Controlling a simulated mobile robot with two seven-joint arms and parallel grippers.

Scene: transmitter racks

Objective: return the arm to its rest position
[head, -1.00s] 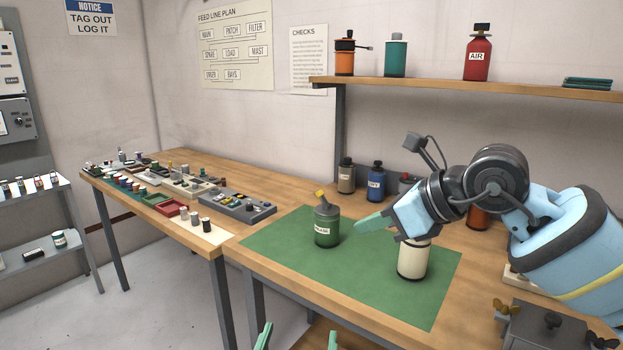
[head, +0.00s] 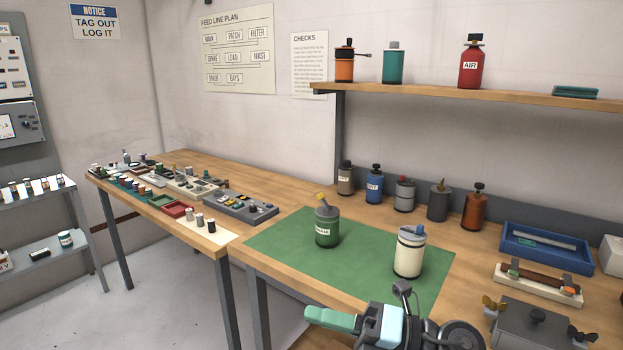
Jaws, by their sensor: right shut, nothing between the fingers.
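My right gripper (head: 310,315) is at the bottom of the head view, low in front of the bench's near edge. Its teal fingers point left, are shut and hold nothing. It is apart from the green canister (head: 327,229) and the cream canister with a blue top (head: 408,254), which both stand upright on the green mat (head: 275,246). My left gripper is not in view.
The wooden bench (head: 280,275) holds several canisters along its back, a blue tray (head: 545,251) and a grey lidded box (head: 530,328) at right. A shelf (head: 430,92) hangs above. Trays of small parts cover the left bench.

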